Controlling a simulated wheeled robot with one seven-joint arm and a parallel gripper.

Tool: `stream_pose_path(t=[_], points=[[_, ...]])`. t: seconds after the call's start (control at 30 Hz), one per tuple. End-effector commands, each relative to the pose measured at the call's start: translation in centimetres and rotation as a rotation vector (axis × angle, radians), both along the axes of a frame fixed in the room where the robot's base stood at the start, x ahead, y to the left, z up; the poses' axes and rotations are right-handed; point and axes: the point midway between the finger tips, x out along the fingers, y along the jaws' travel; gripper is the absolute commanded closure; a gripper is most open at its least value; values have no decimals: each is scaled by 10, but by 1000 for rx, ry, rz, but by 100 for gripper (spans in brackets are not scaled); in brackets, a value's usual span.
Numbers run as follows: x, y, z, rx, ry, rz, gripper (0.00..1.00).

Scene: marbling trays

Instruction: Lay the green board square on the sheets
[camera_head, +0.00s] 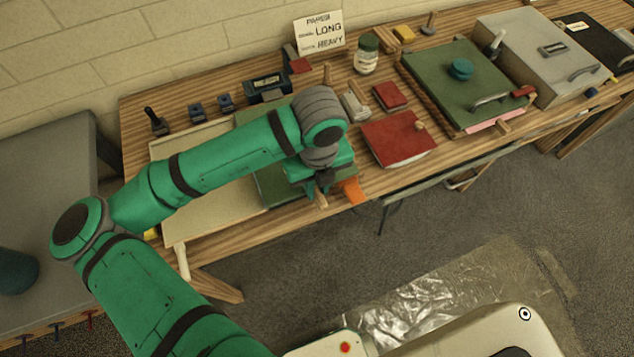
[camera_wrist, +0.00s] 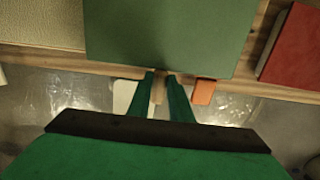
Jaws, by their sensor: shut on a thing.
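My gripper (camera_head: 320,192) is shut on the wooden tab at the near edge of a green board (camera_head: 275,187). In the wrist view, the tab shows between my fingertips (camera_wrist: 161,80) and the flat board (camera_wrist: 170,35) reaches away from them. My arm hides the board's middle in the head view. The board is right of a broad cream surface (camera_head: 205,205); whether it overlaps or touches this is unclear. Sheets under the held board cannot be seen.
An orange piece (camera_head: 352,190) is just right of my gripper. A red book-like block (camera_head: 398,138), a smaller red block (camera_head: 390,96) and a jar (camera_head: 366,55) stand farther right. A grey case (camera_head: 540,60) is at the far right. Small dark tools line the back left.

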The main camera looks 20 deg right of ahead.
Motion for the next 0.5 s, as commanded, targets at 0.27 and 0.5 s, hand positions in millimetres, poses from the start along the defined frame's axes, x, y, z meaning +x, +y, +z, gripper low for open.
stream_pose_path(t=[0.27, 0.5], points=[[0, 0, -2, -1, -1, 0, 100], [0, 0, -2, -1, 0, 0, 60]])
